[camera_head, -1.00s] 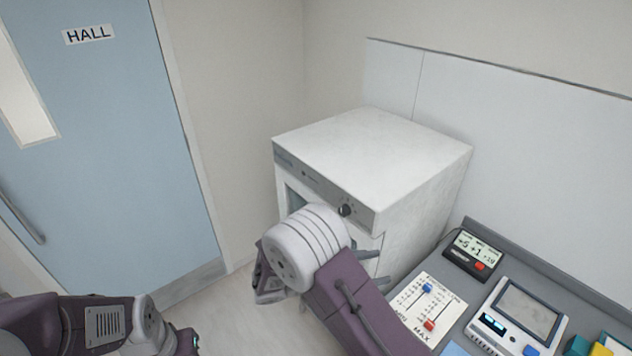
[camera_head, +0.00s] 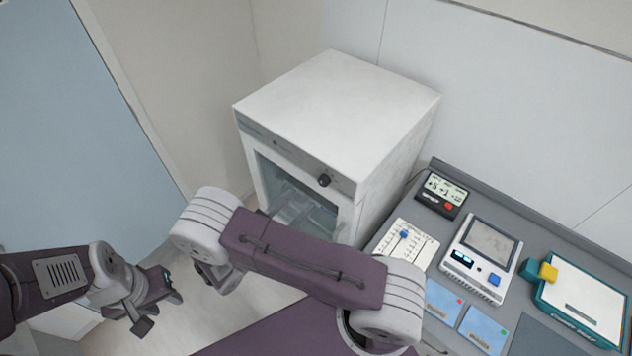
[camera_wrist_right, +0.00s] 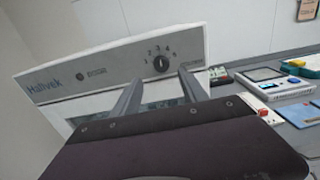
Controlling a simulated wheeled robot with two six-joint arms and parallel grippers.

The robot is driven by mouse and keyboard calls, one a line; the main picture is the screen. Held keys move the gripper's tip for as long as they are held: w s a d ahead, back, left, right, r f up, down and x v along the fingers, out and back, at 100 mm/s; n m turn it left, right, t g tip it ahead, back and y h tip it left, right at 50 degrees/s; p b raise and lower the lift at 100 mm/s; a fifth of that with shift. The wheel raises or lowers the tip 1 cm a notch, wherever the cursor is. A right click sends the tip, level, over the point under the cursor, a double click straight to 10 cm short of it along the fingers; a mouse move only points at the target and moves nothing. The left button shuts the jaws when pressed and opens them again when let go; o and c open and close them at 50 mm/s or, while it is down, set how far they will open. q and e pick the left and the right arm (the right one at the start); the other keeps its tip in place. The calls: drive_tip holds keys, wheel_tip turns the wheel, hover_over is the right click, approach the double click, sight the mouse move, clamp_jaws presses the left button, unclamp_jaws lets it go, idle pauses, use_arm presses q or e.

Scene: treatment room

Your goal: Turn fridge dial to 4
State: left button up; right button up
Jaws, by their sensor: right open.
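The white fridge (camera_head: 345,105) stands against the wall, with a glass door and a grey front panel. Its black dial (camera_head: 324,180) is at the panel's right end. In the right wrist view the dial (camera_wrist_right: 161,64) has numerals around its upper side; its pointer is too small to read. My right gripper (camera_wrist_right: 160,77) is open and empty, its two fingers pointing toward the panel, with the dial showing between and beyond the tips, apparently apart from it. In the head view my right arm hides most of that gripper. My left gripper (camera_head: 162,308) is open and empty at lower left, away from the fridge.
A grey counter right of the fridge holds a small display box (camera_head: 443,194), a slider card (camera_head: 408,243), a device with a screen (camera_head: 482,258), blue cards (camera_head: 483,328) and a teal-edged board (camera_head: 583,305). A blue door (camera_head: 60,120) is at left. Floor is clear before the fridge.

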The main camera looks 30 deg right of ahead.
sight(321, 182)
drive_tip(key=p+x, duration=0.1)
drive_tip(key=x, duration=0.2)
drive_tip(key=p+x, duration=0.2)
drive_tip(key=x, duration=0.1)
drive_tip(key=shift+d+r, duration=0.25)
drive_tip(key=shift+d, duration=0.25)
drive_tip(key=shift+w+d+f+p, duration=0.15)
drive_tip(key=shift+d+p, duration=0.15)
drive_tip(key=shift+d, duration=0.15)
drive_tip(key=shift+w+a+f, duration=0.1)
drive_tip(key=shift+w, duration=0.05)
clamp_jaws()
